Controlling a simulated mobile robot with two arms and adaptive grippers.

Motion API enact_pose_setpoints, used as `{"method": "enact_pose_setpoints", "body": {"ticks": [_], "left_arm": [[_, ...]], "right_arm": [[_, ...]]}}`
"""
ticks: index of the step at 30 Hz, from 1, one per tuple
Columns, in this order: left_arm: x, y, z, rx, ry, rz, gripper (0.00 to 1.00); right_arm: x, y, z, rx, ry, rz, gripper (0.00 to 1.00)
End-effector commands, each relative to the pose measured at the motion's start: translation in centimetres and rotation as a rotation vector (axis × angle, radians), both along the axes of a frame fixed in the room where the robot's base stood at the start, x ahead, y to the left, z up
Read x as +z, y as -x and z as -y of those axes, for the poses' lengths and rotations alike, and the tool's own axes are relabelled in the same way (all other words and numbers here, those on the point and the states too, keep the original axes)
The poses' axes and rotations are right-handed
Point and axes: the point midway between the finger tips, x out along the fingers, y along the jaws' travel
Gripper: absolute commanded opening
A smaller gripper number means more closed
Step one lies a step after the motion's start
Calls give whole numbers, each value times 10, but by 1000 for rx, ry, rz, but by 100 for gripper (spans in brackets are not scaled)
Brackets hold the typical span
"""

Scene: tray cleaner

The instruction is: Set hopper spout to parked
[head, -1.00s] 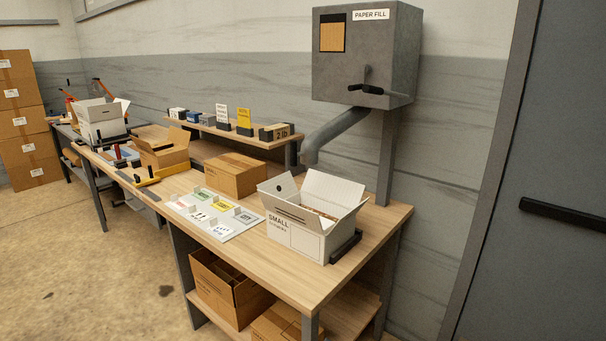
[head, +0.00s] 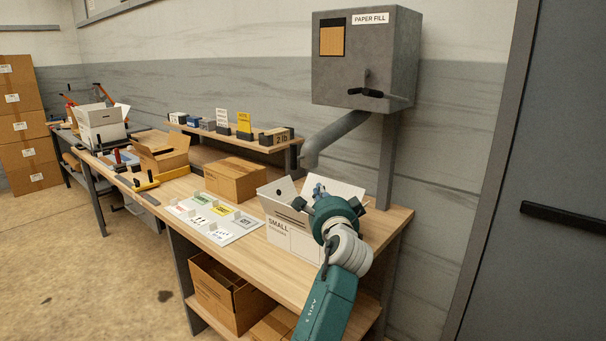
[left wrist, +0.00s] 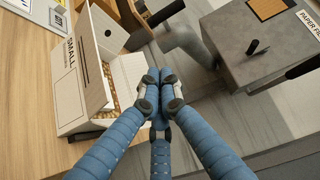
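The grey hopper (head: 365,55) labelled PAPER FILL stands on a post at the back right of the bench. Its bent grey spout (head: 335,140) reaches down and left, its mouth above the bench behind the white SMALL box. A black-gripped lever (head: 371,93) is on the hopper's front. My left gripper (head: 322,190) is in front of the white box's opening, below the spout in the picture. In the left wrist view its blue fingers (left wrist: 158,80) are drawn together with nothing visible between them; the spout (left wrist: 187,42) and hopper (left wrist: 262,45) lie beyond, apart from them. My right gripper is out of view.
The open white SMALL box (head: 280,236) is partly hidden by my left arm. A closed carton (head: 235,180), a card mat (head: 232,238) and a raised shelf (head: 225,132) are to its left. A grey door (head: 550,150) is at the right.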

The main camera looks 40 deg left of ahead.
Motion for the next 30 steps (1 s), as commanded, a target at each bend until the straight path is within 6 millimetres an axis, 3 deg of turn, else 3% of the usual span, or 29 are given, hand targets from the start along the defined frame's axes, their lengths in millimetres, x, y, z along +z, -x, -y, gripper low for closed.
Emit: {"method": "enact_pose_setpoints", "body": {"ticks": [16, 30], "left_arm": [[8, -9, -8, 5, -16, 0, 0], [8, -75, -69, 5, -14, -1, 0]], "right_arm": [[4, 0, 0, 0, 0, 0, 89], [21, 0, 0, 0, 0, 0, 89]]}}
